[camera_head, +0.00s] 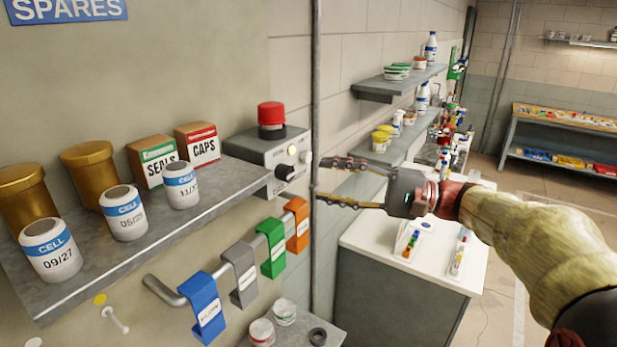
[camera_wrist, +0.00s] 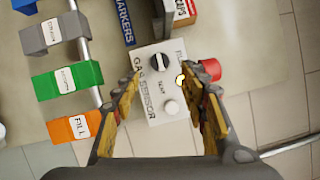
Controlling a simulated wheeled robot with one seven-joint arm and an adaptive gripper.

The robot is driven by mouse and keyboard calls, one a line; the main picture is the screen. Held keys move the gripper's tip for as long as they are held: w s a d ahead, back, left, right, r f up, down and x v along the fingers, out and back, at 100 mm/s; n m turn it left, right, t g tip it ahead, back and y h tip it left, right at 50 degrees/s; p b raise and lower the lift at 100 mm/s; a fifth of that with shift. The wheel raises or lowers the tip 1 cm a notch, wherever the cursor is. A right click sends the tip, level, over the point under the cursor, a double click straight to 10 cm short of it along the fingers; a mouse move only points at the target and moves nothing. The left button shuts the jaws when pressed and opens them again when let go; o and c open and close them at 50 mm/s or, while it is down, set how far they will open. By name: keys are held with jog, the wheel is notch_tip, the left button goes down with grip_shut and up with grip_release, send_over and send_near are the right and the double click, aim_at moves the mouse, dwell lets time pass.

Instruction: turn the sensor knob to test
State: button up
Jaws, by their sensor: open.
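The gas sensor (camera_head: 262,152) is a grey box at the right end of the wall shelf, with a red dome (camera_head: 271,116) on top. Its black knob (camera_head: 285,172) sits on the front face; in the wrist view the knob (camera_wrist: 160,62) shows a pale pointer line running roughly up and down the picture.
The shelf (camera_head: 222,198) holds cell jars, gold jars and boxes marked SEALS and CAPS (camera_head: 198,144). Blue, grey, green and orange tags (camera_head: 297,225) hang from a rail below. A white-topped cabinet (camera_head: 380,238) stands under my arm. Free space lies before the sensor.

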jog(key=v, duration=0.5)
jog(key=s+d+f+m+g+h, duration=0.15)
jog(key=f+h, duration=0.25)
jog(key=f, duration=0.5)
jog(key=s+f+m+h, duration=0.1)
jog(key=s+f+h, duration=0.15)
jog(key=f, duration=0.65)
jog(key=s+d+f+n+t+h+b, duration=0.1)
jog(key=s+f+n+h+b, duration=0.3)
jog(key=s, duration=0.6)
jog(key=s+d+f+n+t+h+b, duration=0.1)
jog(key=s+d+f+n+h+b, duration=0.1)
jog(key=s+f+n+h+b, duration=0.2)
jog(key=s+f+h+b, duration=0.3)
jog(key=s+f, duration=0.4)
jog(key=shift+h, duration=0.35)
